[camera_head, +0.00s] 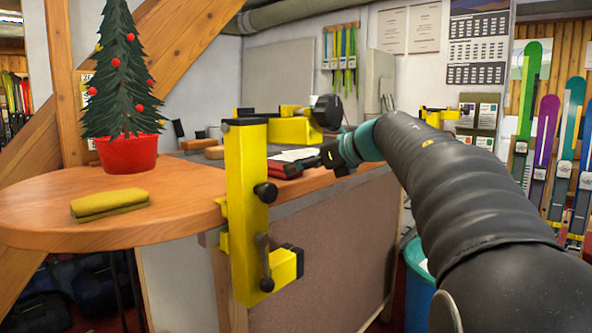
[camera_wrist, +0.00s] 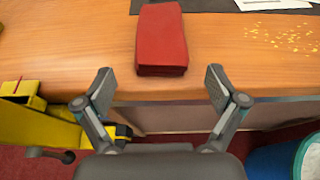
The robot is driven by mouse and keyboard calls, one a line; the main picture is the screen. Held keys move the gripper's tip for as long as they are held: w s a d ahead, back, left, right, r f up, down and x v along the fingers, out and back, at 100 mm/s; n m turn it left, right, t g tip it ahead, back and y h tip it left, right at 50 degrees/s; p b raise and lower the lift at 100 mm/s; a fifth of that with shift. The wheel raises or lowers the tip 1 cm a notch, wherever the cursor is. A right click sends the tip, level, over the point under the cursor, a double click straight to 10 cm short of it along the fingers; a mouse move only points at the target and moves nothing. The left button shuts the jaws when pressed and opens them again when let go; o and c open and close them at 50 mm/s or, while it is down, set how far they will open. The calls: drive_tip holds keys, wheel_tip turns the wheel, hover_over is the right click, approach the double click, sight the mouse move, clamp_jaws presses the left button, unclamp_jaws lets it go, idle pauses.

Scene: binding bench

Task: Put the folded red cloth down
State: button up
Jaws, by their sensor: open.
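The folded red cloth (camera_wrist: 162,38) lies flat on the wooden bench top (camera_wrist: 240,62), close to its front edge, in the wrist view. In the head view the red cloth (camera_head: 285,169) shows partly, behind the yellow clamp and left of my gripper. My gripper (camera_wrist: 159,90) is open in the wrist view, its two fingers spread wide. The cloth lies just beyond the fingertips, between their lines, with nothing held. In the head view my gripper (camera_head: 325,160) is beside the cloth at the bench edge, partly hidden by my arm.
A yellow clamp (camera_head: 247,185) stands at the bench's front edge. A folded yellow cloth (camera_head: 110,204) and a small tree in a red pot (camera_head: 127,154) are on the left. White paper (camera_wrist: 272,4) and yellow flecks (camera_wrist: 285,37) lie right of the red cloth. A blue bin (camera_wrist: 275,160) stands below.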

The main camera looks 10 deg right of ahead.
drive_tip(key=v, duration=0.9)
drive_tip(key=shift+f, duration=0.1)
